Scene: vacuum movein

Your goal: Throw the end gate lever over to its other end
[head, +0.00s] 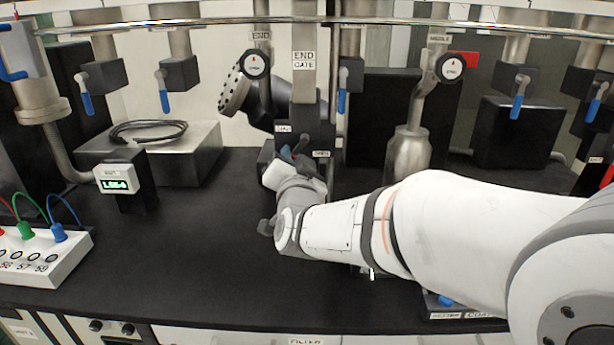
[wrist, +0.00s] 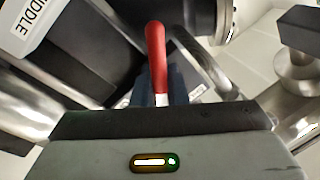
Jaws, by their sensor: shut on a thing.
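The end gate is a dark valve body under a grey column labelled END GATE (head: 304,60), at the centre of the head view. Its lever has a red handle (wrist: 156,50), standing upright in the middle of the wrist view. My gripper (wrist: 160,92) is shut on the lever low on its handle, with the red part showing beyond the fingers. In the head view my gripper (head: 291,156) is at the valve's front, between two small tags, and my wrist hides most of the lever. I cannot tell which end the lever stands at.
A flanged dark cylinder (head: 235,90) juts left of the column. A metal bottle-shaped vessel (head: 408,158) stands to the right. A steel box (head: 163,150) with a coiled cable and a lit display (head: 116,179) are at the left.

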